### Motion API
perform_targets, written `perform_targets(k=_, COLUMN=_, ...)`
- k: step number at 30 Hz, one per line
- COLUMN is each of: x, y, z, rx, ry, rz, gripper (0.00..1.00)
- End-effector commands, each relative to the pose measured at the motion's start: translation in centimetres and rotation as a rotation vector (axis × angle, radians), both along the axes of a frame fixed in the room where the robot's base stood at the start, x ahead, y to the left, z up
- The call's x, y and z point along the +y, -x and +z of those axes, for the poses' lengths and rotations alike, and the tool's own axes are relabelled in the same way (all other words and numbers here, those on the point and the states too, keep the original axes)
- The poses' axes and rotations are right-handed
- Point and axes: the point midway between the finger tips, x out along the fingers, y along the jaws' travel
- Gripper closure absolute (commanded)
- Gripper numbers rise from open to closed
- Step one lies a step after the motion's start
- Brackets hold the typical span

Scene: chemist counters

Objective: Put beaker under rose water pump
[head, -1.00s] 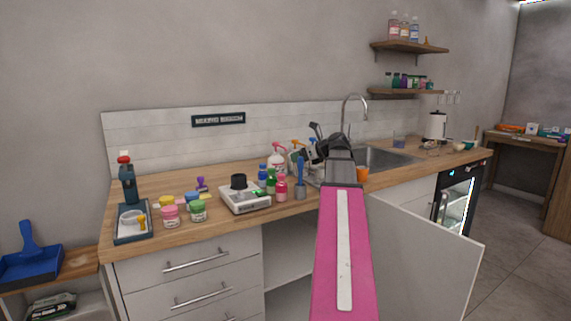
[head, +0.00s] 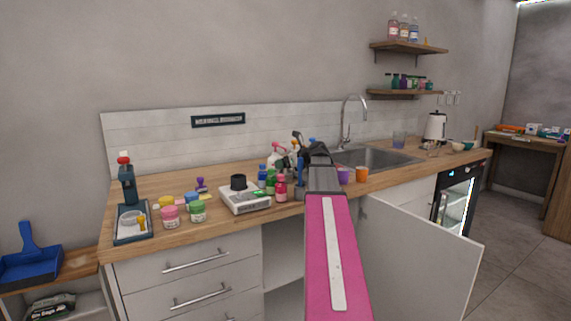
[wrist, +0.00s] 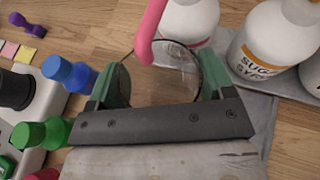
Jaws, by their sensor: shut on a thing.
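The clear glass beaker (wrist: 165,75) is upright between the green fingers of my gripper (wrist: 160,84), which is shut on it. A pink pump spout (wrist: 151,38) reaches over the beaker's opening in the wrist view. It appears to belong to the white bottle (wrist: 193,18) just beyond the beaker, the rose water pump; its label is mostly cut off. In the head view the pink-topped bottle (head: 274,157) stands at the back of the counter, left of my gripper (head: 318,152). My arm hides the beaker there. I cannot tell whether the beaker touches the surface below.
A white bottle with an orange band (wrist: 268,48) stands right of the beaker, on a grey mat (wrist: 258,112). Blue (wrist: 68,73) and green (wrist: 45,132) bottles stand close at left, near the scale (head: 246,200). The sink (head: 375,158) lies right.

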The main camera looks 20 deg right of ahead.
Motion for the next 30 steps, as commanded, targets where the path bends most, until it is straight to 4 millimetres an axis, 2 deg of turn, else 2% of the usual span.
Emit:
perform_targets(k=9, x=0.0, y=0.0, z=-0.3, rx=0.0, ry=0.0, rz=0.0, gripper=0.5)
perform_targets(k=10, x=0.0, y=0.0, z=-0.3, rx=0.0, ry=0.0, rz=0.0, gripper=0.19)
perform_targets(k=12, x=0.0, y=0.0, z=-0.2, rx=0.0, ry=0.0, rz=0.0, gripper=0.0)
perform_targets(k=22, x=-0.1, y=0.2, z=0.2, rx=-0.001, ry=0.0, rz=0.0, gripper=0.0)
perform_targets(k=30, x=-2.2, y=3.9, z=1.8, rx=-0.001, ry=0.001, rz=-0.001, gripper=0.0)
